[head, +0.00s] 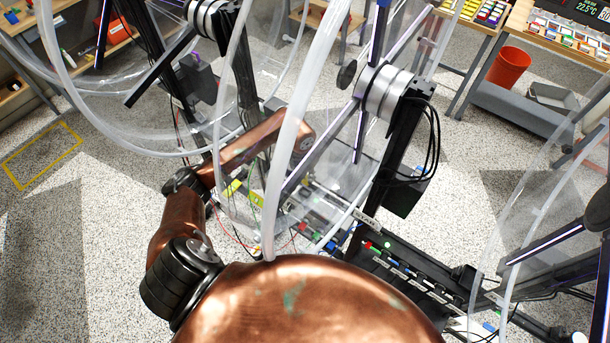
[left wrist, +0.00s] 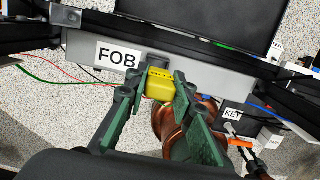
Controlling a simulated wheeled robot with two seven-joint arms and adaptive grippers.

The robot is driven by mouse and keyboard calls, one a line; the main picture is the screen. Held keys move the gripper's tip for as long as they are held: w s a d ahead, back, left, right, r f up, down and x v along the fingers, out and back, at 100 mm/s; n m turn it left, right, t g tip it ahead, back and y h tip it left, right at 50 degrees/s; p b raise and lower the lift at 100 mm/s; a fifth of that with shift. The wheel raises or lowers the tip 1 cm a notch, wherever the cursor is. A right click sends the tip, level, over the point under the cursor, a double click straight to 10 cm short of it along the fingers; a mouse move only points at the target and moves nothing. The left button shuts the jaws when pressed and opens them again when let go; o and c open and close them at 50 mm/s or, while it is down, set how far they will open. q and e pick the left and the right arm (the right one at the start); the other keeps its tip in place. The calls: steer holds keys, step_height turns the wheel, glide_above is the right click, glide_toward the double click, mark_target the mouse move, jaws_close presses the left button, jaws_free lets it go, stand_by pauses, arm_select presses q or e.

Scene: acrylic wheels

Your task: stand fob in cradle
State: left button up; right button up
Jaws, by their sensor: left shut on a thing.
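A small yellow fob (left wrist: 160,88) sits between the two green-padded fingers of my left gripper (left wrist: 159,82) in the left wrist view. The gripper is shut on it. Right behind the fob, beside the white FOB label (left wrist: 117,57), a small dark grey block that looks like the cradle (left wrist: 158,58) sits on a grey panel. The fob partly covers it, and I cannot tell whether the two touch. In the head view my copper left arm reaches in among the clear wheels, but its fingers cannot be made out. My right gripper is in neither view.
A KEY label (left wrist: 233,114) and an orange-marked item (left wrist: 240,143) are right of the gripper. Red and green wires (left wrist: 48,78) lie to the left. Large clear wheels with white rims (head: 285,130) and black posts (head: 386,170) crowd around the arm. Open floor (head: 90,230) lies left.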

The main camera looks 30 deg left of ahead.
arm_select(q)
steer(key=shift+s+a+f+b, duration=0.1)
steer(key=shift+s+f+b, duration=0.1)
steer(key=shift+f+b, duration=0.45)
steer(key=shift+f, duration=0.4)
steer(key=shift+w+f+b, duration=0.2)
steer(key=shift+f+b, duration=0.5)
steer(key=shift+f, duration=0.45)
steer(key=shift+s+f+b, duration=0.1)
steer(key=shift+f+b, duration=0.2)
steer(key=shift+b, duration=0.1)
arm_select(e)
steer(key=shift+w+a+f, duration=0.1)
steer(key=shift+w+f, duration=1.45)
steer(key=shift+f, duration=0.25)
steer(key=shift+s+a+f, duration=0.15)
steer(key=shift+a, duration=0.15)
